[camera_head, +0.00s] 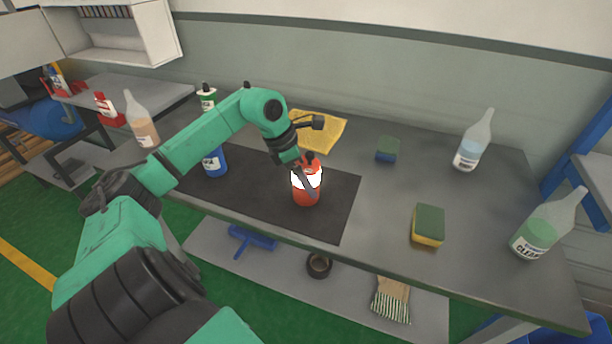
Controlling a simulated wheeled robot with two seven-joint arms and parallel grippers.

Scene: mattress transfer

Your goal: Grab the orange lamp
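An orange-red lamp (306,193) with a glowing white band stands upright on the dark mat (345,190) on the workbench. My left arm comes in from the left, and its gripper (306,172) points down at the lamp. A dark finger crosses the front of the lamp's upper part. The arm's end covers some of the lamp's top. I cannot tell whether the fingers touch or grip it. My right gripper is not in view.
A blue bottle (214,162) and a green bottle (207,98) stand left of the lamp, close to my arm. A yellow cloth (322,130) lies behind it. Sponges (427,226) and clear spray-type bottles (472,142) stand to the right. Bare bench lies between the mat and the sponges.

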